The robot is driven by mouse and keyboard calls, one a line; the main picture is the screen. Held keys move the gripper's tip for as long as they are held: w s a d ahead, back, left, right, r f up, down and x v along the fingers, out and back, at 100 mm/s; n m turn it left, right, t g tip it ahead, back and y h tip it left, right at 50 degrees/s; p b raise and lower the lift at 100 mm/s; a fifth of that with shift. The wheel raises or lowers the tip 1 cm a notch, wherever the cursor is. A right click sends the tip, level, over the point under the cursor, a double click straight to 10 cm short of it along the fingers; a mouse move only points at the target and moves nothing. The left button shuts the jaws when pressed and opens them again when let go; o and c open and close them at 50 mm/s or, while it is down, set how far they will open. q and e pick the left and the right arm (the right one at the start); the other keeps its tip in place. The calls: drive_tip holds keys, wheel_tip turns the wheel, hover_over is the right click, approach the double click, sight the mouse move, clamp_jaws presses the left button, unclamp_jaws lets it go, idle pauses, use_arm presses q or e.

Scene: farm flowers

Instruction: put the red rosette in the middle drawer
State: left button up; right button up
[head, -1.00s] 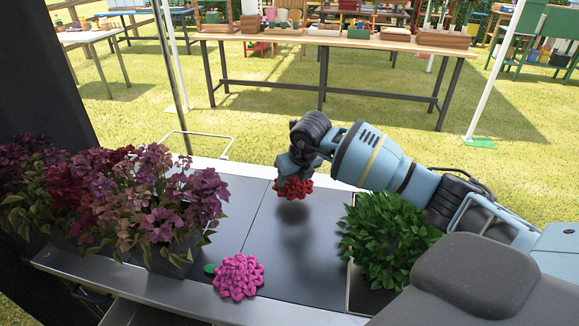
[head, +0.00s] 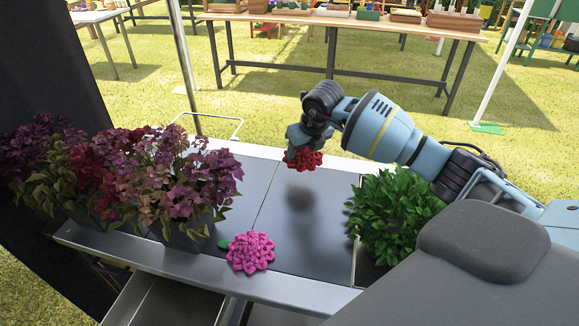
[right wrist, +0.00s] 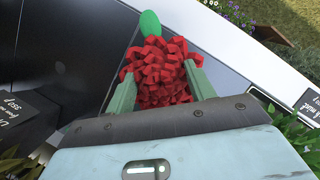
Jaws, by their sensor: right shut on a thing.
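The red rosette (head: 304,160) is held above the dark counter by my right gripper (head: 298,150). In the right wrist view the red rosette (right wrist: 160,68) sits between the two green fingers of the gripper (right wrist: 157,85), with a green leaf beyond it. Its shadow falls on the counter below, apart from it. A drawer (head: 165,303) stands pulled out under the counter's front edge at the bottom left. Its inside looks empty where it shows. I cannot tell from this view which drawer of the stack it is. My left gripper is not in view.
A pink rosette (head: 250,252) lies on the counter (head: 300,232) near its front edge. Potted purple and red flowers (head: 190,185) stand at the left, and a leafy green plant (head: 392,215) at the right. The counter's middle is clear.

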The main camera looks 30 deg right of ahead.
drive_tip(key=s+a+n+g+y, duration=0.45)
drive_tip(key=s+a+n, duration=0.45)
drive_tip(key=a+n, duration=0.75)
drive_tip(key=s+a+r+n+g+h, duration=0.1)
drive_tip(key=s+n+g+h, duration=0.3)
drive_tip(key=s+n, duration=0.9)
drive_tip(key=a+n, duration=0.1)
drive_tip(key=n, duration=0.6)
drive_tip(key=shift+a+r+n, duration=0.15)
drive_tip(key=shift+r+n, duration=0.2)
drive_tip(key=shift+a, duration=0.1)
